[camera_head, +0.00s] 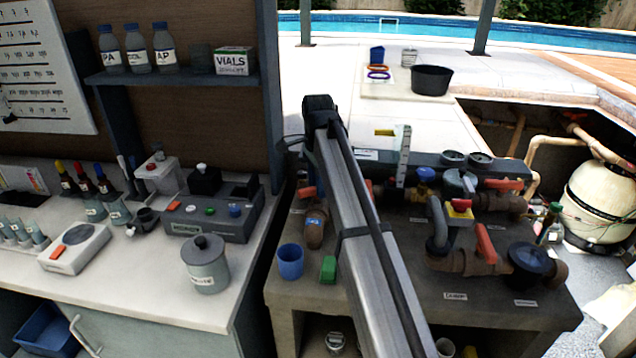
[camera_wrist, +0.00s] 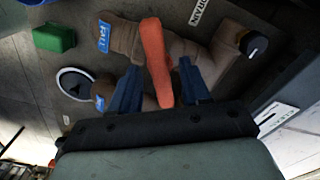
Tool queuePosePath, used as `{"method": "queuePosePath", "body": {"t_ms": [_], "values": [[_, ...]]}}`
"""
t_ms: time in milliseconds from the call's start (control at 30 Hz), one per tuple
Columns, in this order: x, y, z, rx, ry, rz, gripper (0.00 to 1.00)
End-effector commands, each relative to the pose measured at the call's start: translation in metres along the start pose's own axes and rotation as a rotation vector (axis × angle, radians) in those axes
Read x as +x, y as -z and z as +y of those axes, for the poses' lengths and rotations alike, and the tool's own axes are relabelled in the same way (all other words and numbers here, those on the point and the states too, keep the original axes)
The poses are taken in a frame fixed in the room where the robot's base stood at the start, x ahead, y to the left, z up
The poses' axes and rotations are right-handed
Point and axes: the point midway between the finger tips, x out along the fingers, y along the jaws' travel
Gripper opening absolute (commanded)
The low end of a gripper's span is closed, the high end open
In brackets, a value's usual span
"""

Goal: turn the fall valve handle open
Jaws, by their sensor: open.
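The fall valve handle is a red-orange lever (camera_wrist: 154,55) over a brown pipe (camera_wrist: 190,42) in the wrist view. A blue tag (camera_wrist: 104,36), its text hard to read, sits on the pipe beside it. My gripper (camera_wrist: 158,68) is open, with one dark blue finger on each side of the lever. I cannot tell whether either finger touches it. In the head view, a red-orange piece (camera_head: 307,192) above a brown pipe (camera_head: 314,230) shows just left of my arm and seems to be this valve. My arm hides most of that area and my fingers there.
A blue cup (camera_head: 290,262) and a green block (camera_head: 328,270) stand near the bench's front left; the block also shows in the wrist view (camera_wrist: 54,38). Other red-handled valves (camera_head: 485,243) and a black round cap (camera_head: 528,262) stand to the right. A lab counter (camera_head: 130,300) borders the left.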

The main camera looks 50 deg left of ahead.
Motion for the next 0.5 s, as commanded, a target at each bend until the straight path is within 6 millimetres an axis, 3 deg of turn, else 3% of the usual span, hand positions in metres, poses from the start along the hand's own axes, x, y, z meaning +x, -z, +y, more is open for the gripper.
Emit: {"method": "queuePosePath", "body": {"t_ms": [67, 500], "values": [[-0.0001, 0.0000, 0.0000, 0.000, 0.000, 0.000, 0.47], [-0.0003, 0.0000, 0.0001, 0.000, 0.000, 0.000, 0.06]]}}
